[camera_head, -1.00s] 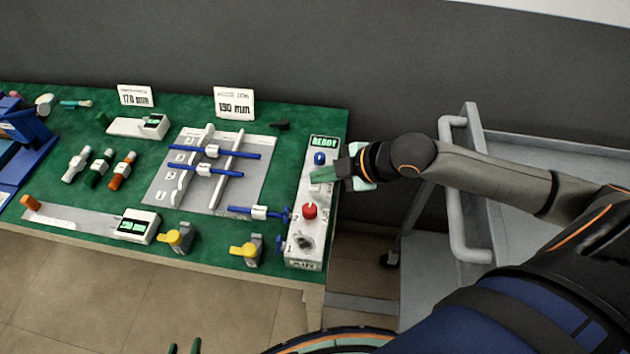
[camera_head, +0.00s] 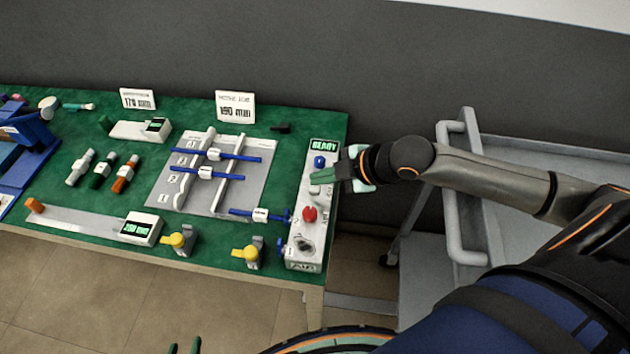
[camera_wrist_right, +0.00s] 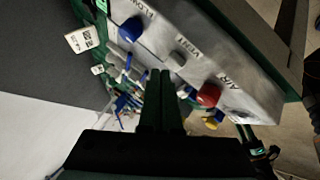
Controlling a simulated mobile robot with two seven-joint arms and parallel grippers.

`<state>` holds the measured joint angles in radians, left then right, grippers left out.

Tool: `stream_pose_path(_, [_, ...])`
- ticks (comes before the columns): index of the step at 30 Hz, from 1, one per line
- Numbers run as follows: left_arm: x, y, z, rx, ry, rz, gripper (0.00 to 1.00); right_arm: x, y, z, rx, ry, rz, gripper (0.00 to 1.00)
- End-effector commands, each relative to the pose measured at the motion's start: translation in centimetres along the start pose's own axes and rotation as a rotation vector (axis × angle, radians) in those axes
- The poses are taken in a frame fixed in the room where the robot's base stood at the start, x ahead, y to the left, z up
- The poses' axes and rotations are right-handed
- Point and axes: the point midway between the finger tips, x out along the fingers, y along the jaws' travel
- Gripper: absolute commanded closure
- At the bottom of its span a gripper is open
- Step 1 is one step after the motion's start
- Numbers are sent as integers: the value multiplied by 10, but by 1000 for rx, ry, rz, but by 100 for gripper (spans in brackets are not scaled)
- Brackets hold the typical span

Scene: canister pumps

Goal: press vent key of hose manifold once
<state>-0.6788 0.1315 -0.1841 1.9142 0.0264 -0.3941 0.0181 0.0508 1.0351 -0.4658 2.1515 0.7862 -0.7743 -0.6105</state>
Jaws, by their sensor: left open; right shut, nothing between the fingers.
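The hose manifold (camera_head: 302,243) is a pale box at the right end of the green table, its display reading READY. It carries a blue knob (camera_head: 319,162), a red button (camera_head: 309,214) and a dial near its front end. In the right wrist view, the small grey vent key (camera_wrist_right: 178,58) sits beside the VENT label, between the blue knob (camera_wrist_right: 131,29) and the red button (camera_wrist_right: 208,94). My right gripper (camera_head: 315,177) is shut and empty over the manifold, its tips close to the vent key; contact cannot be told. My left gripper (camera_head: 185,347) is open at the bottom edge, clear of the table.
Left of the manifold, a grey rack (camera_head: 237,192) holds blue rods, and another blue rod (camera_head: 260,215) lies close to the manifold. Yellow-handled valves (camera_head: 245,254) stand at the table's front edge. A grey cart (camera_head: 462,205) stands to the right.

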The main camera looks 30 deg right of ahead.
Motion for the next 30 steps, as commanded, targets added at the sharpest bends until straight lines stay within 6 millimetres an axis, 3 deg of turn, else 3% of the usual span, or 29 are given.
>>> stream_pose_path(16, [-8, 1, -8, 0, 0, 0, 50, -7, 6, -5, -1, 0, 1, 100])
stream_pose_path(30, [-40, 3, -44, 0, 0, 0, 50, -37, 27, -27, 0, 0, 1, 100])
